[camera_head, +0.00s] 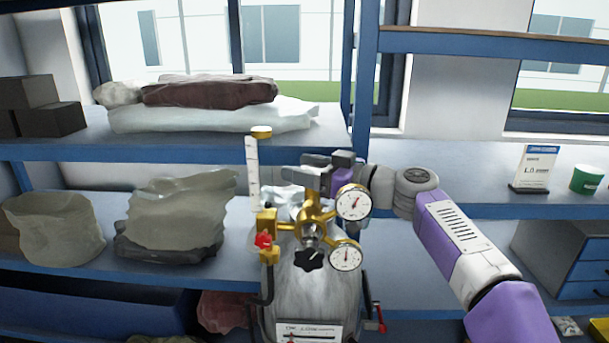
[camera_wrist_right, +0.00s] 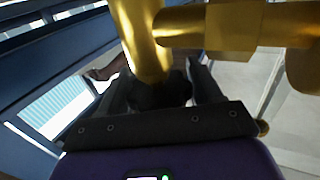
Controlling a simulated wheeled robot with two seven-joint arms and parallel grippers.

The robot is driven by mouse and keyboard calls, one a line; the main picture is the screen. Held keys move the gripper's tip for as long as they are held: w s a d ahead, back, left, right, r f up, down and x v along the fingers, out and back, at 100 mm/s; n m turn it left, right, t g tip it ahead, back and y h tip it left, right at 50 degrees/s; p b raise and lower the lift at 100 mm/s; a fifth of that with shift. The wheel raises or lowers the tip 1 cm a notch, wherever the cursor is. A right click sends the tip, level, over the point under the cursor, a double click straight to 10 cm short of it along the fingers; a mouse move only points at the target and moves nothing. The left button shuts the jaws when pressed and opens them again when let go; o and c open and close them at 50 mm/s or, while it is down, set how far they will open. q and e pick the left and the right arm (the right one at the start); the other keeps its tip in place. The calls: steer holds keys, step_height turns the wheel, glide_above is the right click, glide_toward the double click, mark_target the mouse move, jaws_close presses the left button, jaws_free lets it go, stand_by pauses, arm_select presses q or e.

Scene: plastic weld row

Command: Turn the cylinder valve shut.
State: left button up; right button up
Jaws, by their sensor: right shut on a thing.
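A grey gas cylinder (camera_head: 312,290) stands upright in front of the shelves. Brass valve and regulator fittings (camera_head: 310,222) sit on its top, with two round white gauges (camera_head: 353,202) to the right and a black star knob (camera_head: 309,259) in front. My right gripper (camera_head: 318,175) reaches in from the right, at the top of the brass fittings. In the right wrist view, its dark fingers (camera_wrist_right: 160,90) are closed around the cylinder valve's top, beside a thick brass stem (camera_wrist_right: 143,40). The gripped part is mostly hidden. My left gripper is not in view.
A flow tube (camera_head: 252,172) with a red knob (camera_head: 263,240) stands left of the gauges. Wrapped bundles (camera_head: 180,213) lie on the left shelf. A small sign (camera_head: 535,167) and green cup (camera_head: 587,179) stand on the right shelf. Shelf edges run close behind the cylinder.

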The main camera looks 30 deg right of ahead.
mark_target(305, 167)
steer(key=o, duration=0.9)
steer(key=shift+o, duration=0.2)
step_height(305, 167, up, 10)
steer(key=p, duration=0.3)
